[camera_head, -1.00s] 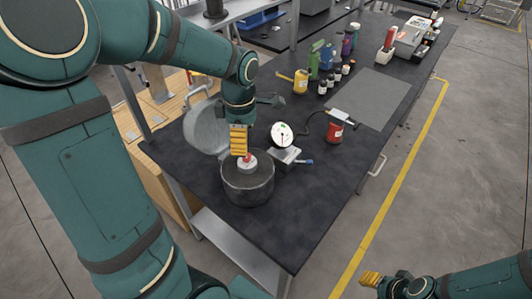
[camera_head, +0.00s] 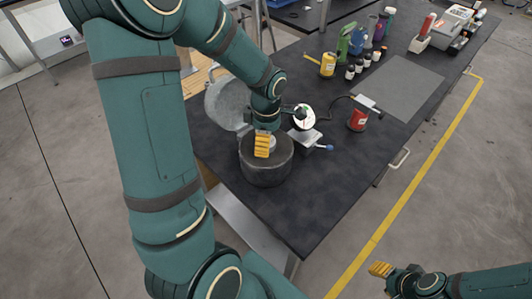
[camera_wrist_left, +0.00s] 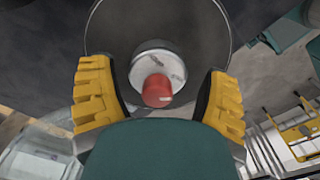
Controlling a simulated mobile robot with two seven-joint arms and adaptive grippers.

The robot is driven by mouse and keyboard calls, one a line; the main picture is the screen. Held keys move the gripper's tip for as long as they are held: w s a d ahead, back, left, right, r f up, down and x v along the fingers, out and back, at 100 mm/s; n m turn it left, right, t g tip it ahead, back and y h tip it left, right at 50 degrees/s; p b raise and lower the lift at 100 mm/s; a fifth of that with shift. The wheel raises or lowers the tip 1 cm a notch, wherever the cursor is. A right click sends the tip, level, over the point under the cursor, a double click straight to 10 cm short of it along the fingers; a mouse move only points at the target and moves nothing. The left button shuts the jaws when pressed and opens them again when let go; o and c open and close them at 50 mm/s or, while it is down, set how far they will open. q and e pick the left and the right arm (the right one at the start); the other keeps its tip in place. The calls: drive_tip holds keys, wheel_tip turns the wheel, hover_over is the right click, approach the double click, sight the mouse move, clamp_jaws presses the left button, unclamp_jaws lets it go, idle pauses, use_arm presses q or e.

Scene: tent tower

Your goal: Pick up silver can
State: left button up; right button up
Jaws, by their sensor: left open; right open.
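A silver can (camera_wrist_left: 150,60) with a red top stands inside a round dark grey pot (camera_head: 265,172) on the black table. In the left wrist view the can lies between the two yellow fingers of my left gripper (camera_wrist_left: 160,82), which are spread with gaps on both sides. In the head view my left gripper (camera_head: 262,146) points down over the pot's mouth and hides most of the can. My right gripper (camera_head: 380,269) is away from the table at the lower right, open and empty.
The pot's raised lid (camera_head: 227,103) stands behind it at the left. A round dial gauge (camera_head: 304,117) on a metal block is close at its right. A red can (camera_head: 358,119), a yellow bottle (camera_head: 328,64) and other bottles stand farther back. The table's front right is clear.

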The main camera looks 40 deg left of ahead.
use_arm(q)
wheel_tip(320, 180, down, 4)
drive_tip(key=shift+a+r, duration=0.15)
drive_tip(key=shift+r, duration=0.1)
drive_tip(key=c, duration=1.1)
drive_tip(key=shift+r, duration=0.1)
